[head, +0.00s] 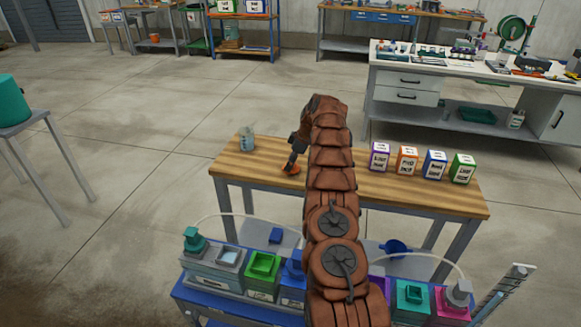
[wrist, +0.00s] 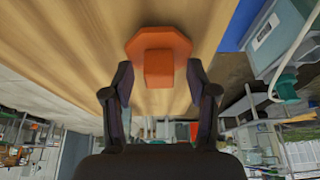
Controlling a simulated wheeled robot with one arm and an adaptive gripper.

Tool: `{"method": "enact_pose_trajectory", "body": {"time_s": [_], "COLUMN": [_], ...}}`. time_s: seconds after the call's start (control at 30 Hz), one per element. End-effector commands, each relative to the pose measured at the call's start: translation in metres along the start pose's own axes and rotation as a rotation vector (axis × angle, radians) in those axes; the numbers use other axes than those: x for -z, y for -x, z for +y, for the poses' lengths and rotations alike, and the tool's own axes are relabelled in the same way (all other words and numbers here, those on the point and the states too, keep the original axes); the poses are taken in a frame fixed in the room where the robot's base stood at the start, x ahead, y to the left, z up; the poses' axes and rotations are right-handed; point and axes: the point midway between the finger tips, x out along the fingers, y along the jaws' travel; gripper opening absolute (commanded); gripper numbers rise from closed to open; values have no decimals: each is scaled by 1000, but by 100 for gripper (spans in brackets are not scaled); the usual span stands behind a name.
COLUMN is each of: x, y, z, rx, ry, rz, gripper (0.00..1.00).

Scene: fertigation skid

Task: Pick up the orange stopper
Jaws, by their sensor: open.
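The orange stopper (wrist: 158,57) lies on the wooden bench top in the wrist view, with a wide octagonal part and a smaller block on it. It also shows in the head view (head: 290,169), small and partly hidden under my gripper. My gripper (wrist: 160,88) is open, with one finger on each side of the stopper's block and nothing held. In the head view my gripper (head: 294,158) points down at the stopper, left of my arm. I cannot tell whether the fingertips touch it.
A grey beaker-like container (head: 246,139) stands left on the wooden bench (head: 400,190). Several labelled boxes, purple (head: 380,156), orange (head: 406,160), blue (head: 434,164) and green (head: 462,168), stand to the right. A blue skid with coloured tanks (head: 263,266) is in front of the bench.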

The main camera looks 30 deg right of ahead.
Motion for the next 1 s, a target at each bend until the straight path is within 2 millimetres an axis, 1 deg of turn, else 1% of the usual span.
{"method": "enact_pose_trajectory", "body": {"time_s": [0.23,0.73,0.77,1.0], "x": [0,0,0,0], "y": [-1,-1,-1,-1], "z": [0,0,0,0], "rx": [-1,0,0,0], "ry": [0,-1,-1,-1], "rz": [0,0,0,0], "gripper": [58,6,5,4]}}
